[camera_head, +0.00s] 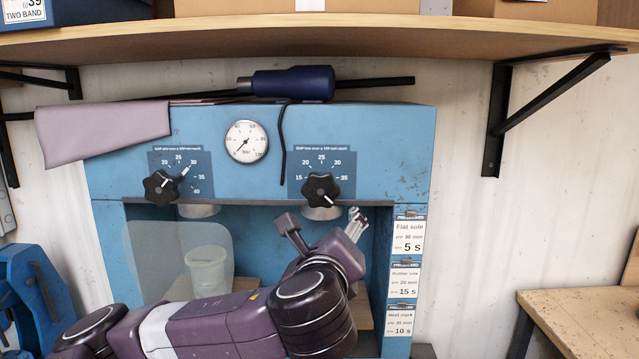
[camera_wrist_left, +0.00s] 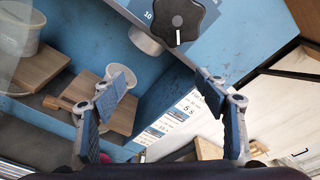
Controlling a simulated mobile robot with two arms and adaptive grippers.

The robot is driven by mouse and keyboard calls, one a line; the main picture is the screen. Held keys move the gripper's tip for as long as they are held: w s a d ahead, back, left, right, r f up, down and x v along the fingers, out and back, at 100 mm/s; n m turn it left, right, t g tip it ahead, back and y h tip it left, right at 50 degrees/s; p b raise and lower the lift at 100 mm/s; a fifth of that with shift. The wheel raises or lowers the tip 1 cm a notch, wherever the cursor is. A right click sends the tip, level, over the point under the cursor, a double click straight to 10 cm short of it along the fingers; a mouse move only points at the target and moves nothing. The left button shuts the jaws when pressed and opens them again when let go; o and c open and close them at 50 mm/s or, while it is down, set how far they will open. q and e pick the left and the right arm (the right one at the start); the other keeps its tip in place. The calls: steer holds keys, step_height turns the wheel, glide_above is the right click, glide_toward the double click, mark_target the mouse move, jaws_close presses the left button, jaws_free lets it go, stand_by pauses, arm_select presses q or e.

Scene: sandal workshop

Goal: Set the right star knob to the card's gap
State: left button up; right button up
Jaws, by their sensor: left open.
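The right star knob (camera_head: 320,190) is black and lobed, on the blue press (camera_head: 370,125) below a dial scale marked about 15 to 35. Its white mark points to the lower right in the head view and downward in the left wrist view (camera_wrist_left: 177,18). My left gripper (camera_head: 322,219) is open and empty, just below the knob and apart from it; its fingers spread in the left wrist view (camera_wrist_left: 163,86). The flat sole card (camera_head: 409,237) appears to read gap 30 mm, 5 s. Two smaller-print cards hang below it. My right gripper is out of view.
The left star knob (camera_head: 161,187) and a round gauge (camera_head: 246,142) are on the same panel. A clear guard (camera_head: 150,245) and a white cup (camera_head: 207,268) are at the opening's left. A wooden shelf (camera_head: 400,38) overhangs the press. A blue-handled tool (camera_head: 292,83) lies on top.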

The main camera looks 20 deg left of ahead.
arm_select(q)
steer(key=m+t+y, duration=0.1)
steer(key=y, duration=0.1)
glide_toward(317, 187)
steer(key=x, duration=0.4)
steer(key=shift+w+a+r+p, duration=0.15)
steer(key=shift+w+a+p, duration=0.15)
steer(key=shift+p, duration=0.1)
steer(key=p+x, duration=0.3)
steer(key=x, duration=0.3)
steer(key=shift+w+d, duration=0.1)
steer(key=shift+w, duration=0.4)
steer(key=shift+c, duration=0.5)
steer(key=c, duration=1.1)
